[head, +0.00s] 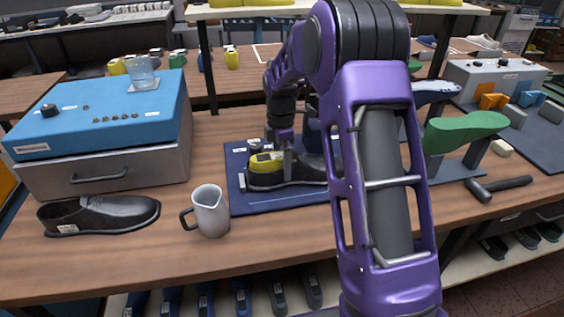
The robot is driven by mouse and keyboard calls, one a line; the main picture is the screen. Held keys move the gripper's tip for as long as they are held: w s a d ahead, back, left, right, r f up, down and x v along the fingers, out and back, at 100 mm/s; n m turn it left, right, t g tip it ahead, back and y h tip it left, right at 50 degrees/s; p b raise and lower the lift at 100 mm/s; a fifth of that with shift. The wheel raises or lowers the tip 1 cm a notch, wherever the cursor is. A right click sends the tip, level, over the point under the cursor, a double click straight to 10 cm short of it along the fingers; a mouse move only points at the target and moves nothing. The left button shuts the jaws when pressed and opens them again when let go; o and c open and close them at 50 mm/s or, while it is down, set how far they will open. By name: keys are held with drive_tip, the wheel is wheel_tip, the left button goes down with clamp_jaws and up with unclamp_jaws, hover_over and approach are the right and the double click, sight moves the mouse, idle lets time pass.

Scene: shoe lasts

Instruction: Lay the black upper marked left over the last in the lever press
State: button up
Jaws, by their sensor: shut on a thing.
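My gripper (287,166) is shut on a black upper (292,177) at the dark blue base (240,203) mid-table. A yellow last (264,161) shows in the opening of this upper; how far the upper sits down over it I cannot tell. The upper's right end is hidden behind my arm. The lever press is largely hidden by my arm too. A second black upper (100,213), with a small white tag, lies on the table at the left. The markings on both uppers are too small to read.
A grey jug (208,211) stands left of the base. A blue-topped drawer box (105,130) with a glass (142,73) on it stands at the back left. Right of my arm are a green last (465,131) on a stand and a hammer (490,188). The front table strip is clear.

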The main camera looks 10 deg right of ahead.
drive_tip(key=shift+f, duration=0.3)
idle(0.4)
drive_tip(key=o, duration=1.2)
drive_tip(key=shift+o, duration=0.2)
wheel_tip(320, 180, up, 17)
drive_tip(key=p, duration=0.2)
drive_tip(key=shift+w+r, duration=0.2)
drive_tip(key=shift+w, duration=0.2)
